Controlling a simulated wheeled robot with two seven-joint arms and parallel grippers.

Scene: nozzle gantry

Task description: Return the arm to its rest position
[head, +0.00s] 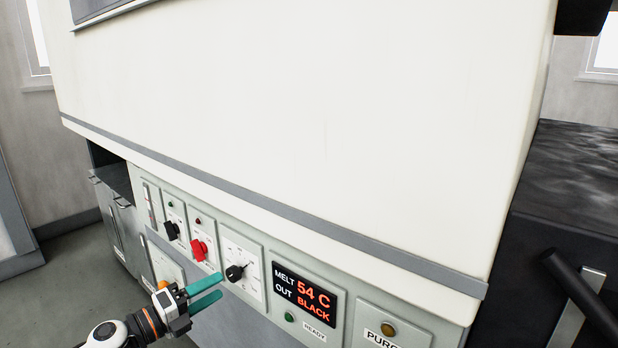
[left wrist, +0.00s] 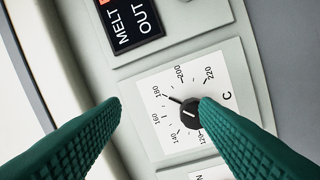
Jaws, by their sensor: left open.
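My left gripper (head: 221,289) has teal fingers and comes in from the lower left of the head view, pointing at the control panel (head: 262,325). Its fingers are spread apart with nothing held between them. In the left wrist view the gripper (left wrist: 160,104) is in front of a white temperature dial plate. The black dial knob (left wrist: 189,112) sits by the right finger, which hides part of it; I cannot tell if they touch. Its pointer line aims near 180. The knob also shows in the head view (head: 235,272), just beyond the fingertips. My right gripper is not in view.
A display (head: 304,294) reads MELT 54 C, OUT BLACK. A red switch (head: 199,249) and a black switch (head: 171,230) sit left of the dial. The large white housing (head: 300,130) overhangs the panel. Open floor (head: 75,280) lies to the left. A dark handle (head: 580,295) is at right.

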